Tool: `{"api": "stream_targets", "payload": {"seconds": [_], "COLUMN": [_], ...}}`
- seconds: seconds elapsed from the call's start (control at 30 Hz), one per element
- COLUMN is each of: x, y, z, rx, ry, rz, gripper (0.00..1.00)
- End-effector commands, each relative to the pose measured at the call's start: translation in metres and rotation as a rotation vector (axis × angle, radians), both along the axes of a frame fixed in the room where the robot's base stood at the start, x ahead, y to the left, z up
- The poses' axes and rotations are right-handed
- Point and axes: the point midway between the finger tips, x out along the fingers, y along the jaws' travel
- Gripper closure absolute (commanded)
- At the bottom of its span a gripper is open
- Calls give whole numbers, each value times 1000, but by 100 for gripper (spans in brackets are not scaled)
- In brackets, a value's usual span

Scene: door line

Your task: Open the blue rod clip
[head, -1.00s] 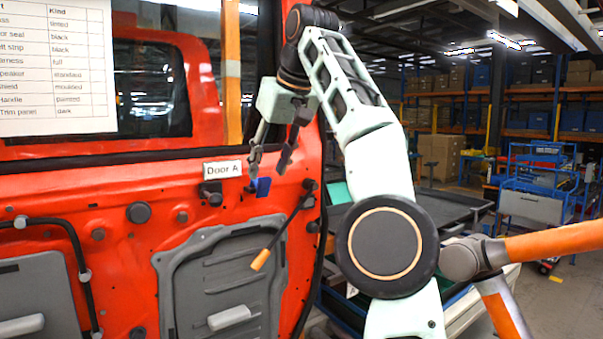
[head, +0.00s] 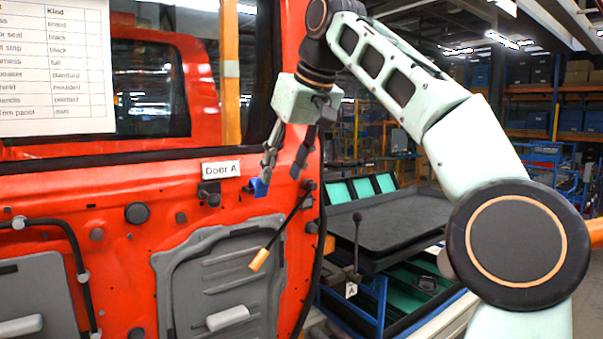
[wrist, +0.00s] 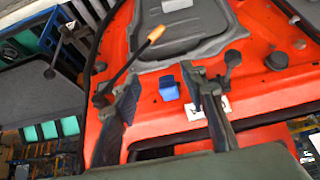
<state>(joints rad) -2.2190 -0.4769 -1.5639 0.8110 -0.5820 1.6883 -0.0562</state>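The blue rod clip (head: 261,187) is a small blue block on the red door, below and right of the Door A label. In the wrist view the clip (wrist: 169,88) sits between the two fingers, nearer the right one, with red panel showing around it. My gripper (head: 284,176) is open, its fingers pointing down at the door. In the head view the left fingertip overlaps the clip's edge; I cannot tell whether they touch. A black rod with an orange tip (head: 259,259) hangs at a slant below the clip, its upper end at a black pivot near the door's edge.
The Door A label (head: 221,170) and a black latch piece (head: 209,193) are left of the clip. A grey speaker panel (head: 225,275) is below. A dark tray (head: 395,222) and a lever marked A (head: 356,245) stand right of the door. A printed list hangs upper left.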

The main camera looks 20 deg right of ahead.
Motion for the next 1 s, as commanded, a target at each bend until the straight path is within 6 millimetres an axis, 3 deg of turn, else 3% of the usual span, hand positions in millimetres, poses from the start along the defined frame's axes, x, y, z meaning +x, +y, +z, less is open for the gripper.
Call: {"api": "stream_targets", "payload": {"seconds": [0.6,1.0], "x": [-42,-56], "y": [-14,-18], "z": [0,-1], "rx": [-1,-1], "ry": [2,1], "rz": [-3,-1], "gripper": [61,61]}}
